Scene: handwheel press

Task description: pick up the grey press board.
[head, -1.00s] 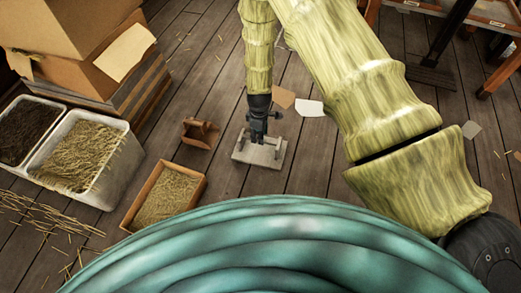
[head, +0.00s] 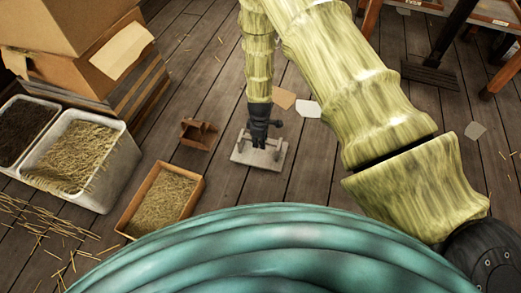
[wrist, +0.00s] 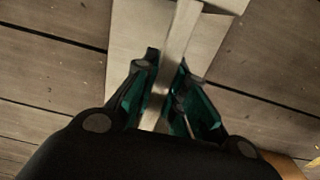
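The grey press board (head: 240,156) lies flat on the plank floor, with a raised bar handle across its top. In the wrist view the pale board (wrist: 126,38) lies under my gripper, and its bar (wrist: 184,28) runs between the two fingers. My gripper (head: 259,143) points straight down over the middle of the board. In the wrist view my gripper (wrist: 167,62) has a finger on either side of the bar; a small gap shows on the left, and the right fingertip is close to or touching it. The palm hides the near end of the bar.
A small brown wooden box (head: 198,134) stands left of the board, with a straw-filled wooden tray (head: 134,225) nearer. White bins (head: 103,200) and cardboard boxes (head: 70,72) fill the left. Paper sheets (head: 308,109) lie behind the board. Floor right of the board is clear.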

